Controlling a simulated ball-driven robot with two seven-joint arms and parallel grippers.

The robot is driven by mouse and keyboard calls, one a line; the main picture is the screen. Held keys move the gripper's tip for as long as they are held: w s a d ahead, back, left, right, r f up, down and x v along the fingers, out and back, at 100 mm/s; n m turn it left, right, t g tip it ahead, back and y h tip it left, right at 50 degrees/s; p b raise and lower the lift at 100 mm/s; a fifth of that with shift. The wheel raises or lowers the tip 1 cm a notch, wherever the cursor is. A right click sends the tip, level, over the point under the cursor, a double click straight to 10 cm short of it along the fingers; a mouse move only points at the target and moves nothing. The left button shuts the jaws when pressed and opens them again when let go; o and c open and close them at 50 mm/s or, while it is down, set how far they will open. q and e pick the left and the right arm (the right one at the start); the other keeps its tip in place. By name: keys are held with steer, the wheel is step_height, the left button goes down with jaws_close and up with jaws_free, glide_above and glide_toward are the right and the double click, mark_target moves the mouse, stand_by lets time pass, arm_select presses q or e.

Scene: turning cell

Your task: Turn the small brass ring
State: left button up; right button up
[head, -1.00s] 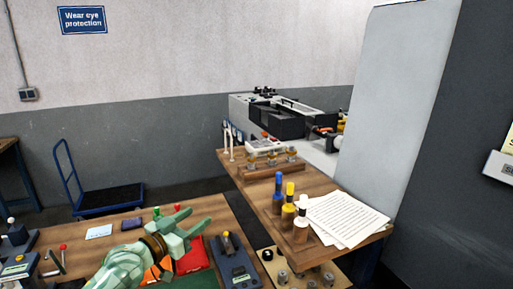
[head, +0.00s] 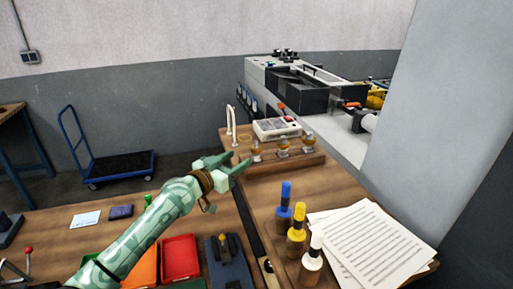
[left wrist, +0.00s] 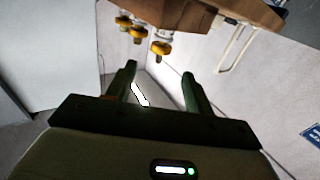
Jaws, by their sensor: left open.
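Several brass-coloured ring-like pieces stand in a row on a wooden block (head: 290,162) on the right-hand bench: a left one (head: 256,147), a middle one (head: 283,143) and a right one (head: 307,138). I cannot tell which is the small one. My left gripper (head: 238,161) is open and empty, just left of and in front of the left piece, apart from it. In the left wrist view the pieces appear upside down; the one nearest the fingers (left wrist: 161,47) lies just beyond the open fingertips (left wrist: 159,73). My right gripper is out of view.
White hooked rods (head: 231,121) and a white box with a red part (head: 277,128) stand behind the block. A red tray (head: 180,258) is on the left bench.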

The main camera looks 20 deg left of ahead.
mark_target(252, 150)
arm_select(q)
steer(key=x, duration=0.3)
steer(key=b+x, duration=0.1)
steer(key=x, duration=0.2)
steer(key=shift+w+f, duration=0.2)
steer(key=shift+w, duration=0.2)
steer(key=shift+b+x, duration=0.7)
steer(key=shift+x, duration=0.25)
steer(key=shift+w+d+r, duration=0.1)
steer(key=shift+w+d, duration=0.2)
steer(key=shift+w, duration=0.15)
steer(key=shift+s, duration=0.1)
steer(key=shift+c, duration=0.5)
steer(key=c, duration=0.8)
steer(key=shift+c, duration=0.2)
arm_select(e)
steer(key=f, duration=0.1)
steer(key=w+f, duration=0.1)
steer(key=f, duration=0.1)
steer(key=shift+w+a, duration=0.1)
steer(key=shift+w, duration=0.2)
